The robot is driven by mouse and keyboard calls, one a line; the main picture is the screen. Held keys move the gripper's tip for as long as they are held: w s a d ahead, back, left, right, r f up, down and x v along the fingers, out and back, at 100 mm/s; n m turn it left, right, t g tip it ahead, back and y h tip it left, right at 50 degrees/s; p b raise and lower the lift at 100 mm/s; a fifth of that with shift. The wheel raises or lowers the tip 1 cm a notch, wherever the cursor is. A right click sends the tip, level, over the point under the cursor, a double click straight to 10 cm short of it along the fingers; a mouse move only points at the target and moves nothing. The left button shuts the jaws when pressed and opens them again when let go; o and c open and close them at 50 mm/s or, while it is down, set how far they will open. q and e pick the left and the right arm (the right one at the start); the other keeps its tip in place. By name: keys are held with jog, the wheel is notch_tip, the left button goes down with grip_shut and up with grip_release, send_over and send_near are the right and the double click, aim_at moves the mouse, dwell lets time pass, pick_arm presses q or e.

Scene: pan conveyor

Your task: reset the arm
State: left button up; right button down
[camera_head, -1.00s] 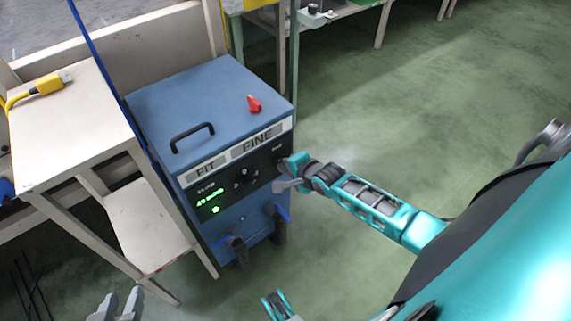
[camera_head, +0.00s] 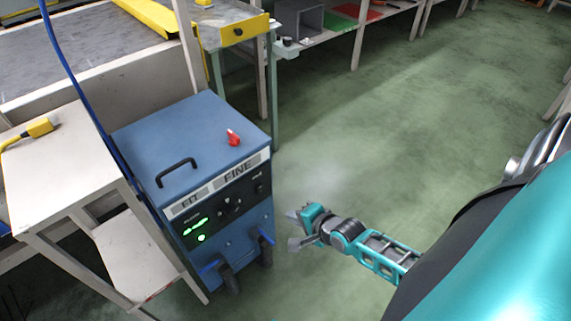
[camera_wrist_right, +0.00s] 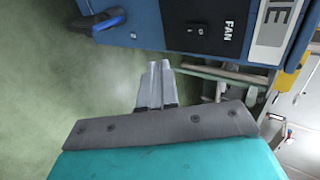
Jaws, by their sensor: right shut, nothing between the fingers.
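My right gripper (camera_head: 297,230) hangs in the air over the green floor, just right of the blue welding-type cabinet (camera_head: 215,120), apart from it. In the right wrist view the two fingers (camera_wrist_right: 156,82) lie side by side, shut and empty. The cabinet's front carries a black panel (camera_head: 220,208) with knobs and a lit green display. In the right wrist view the panel (camera_wrist_right: 200,22) is at the top, with the word FAN on it. My left gripper does not show in either view now.
A small red object (camera_head: 233,137) and a black handle (camera_head: 176,172) are on the cabinet top. A pale side table (camera_head: 60,165) with a yellow device (camera_head: 39,127) stands at left. Benches (camera_head: 335,45) line the back. Open green floor (camera_head: 400,130) lies right of the cabinet.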

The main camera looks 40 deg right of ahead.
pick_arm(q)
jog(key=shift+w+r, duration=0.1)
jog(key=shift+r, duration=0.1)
pick_arm(e)
jog(key=shift+s+d+r, duration=0.1)
jog(key=shift+s+r, duration=0.05)
jog(key=shift+s, duration=0.25)
pick_arm(q)
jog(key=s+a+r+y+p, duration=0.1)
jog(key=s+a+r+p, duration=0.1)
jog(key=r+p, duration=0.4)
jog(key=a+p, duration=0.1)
jog(key=p, duration=0.4)
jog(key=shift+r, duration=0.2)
pick_arm(e)
jog(key=s+a+r+n, duration=0.3)
jog(key=a+r+n, duration=0.3)
jog(key=r+n, duration=0.3)
jog(key=s+a+r+n+y, duration=0.1)
jog(key=s+a+r+n, duration=0.3)
jog(key=a+r+n, duration=0.2)
notch_tip(320, 180, up, 3)
jog(key=n, duration=0.4)
jog(key=shift+a+f+n, duration=0.15)
jog(key=shift+a+n, duration=0.15)
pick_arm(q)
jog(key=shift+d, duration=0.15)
pick_arm(e)
jog(key=shift+s, duration=0.1)
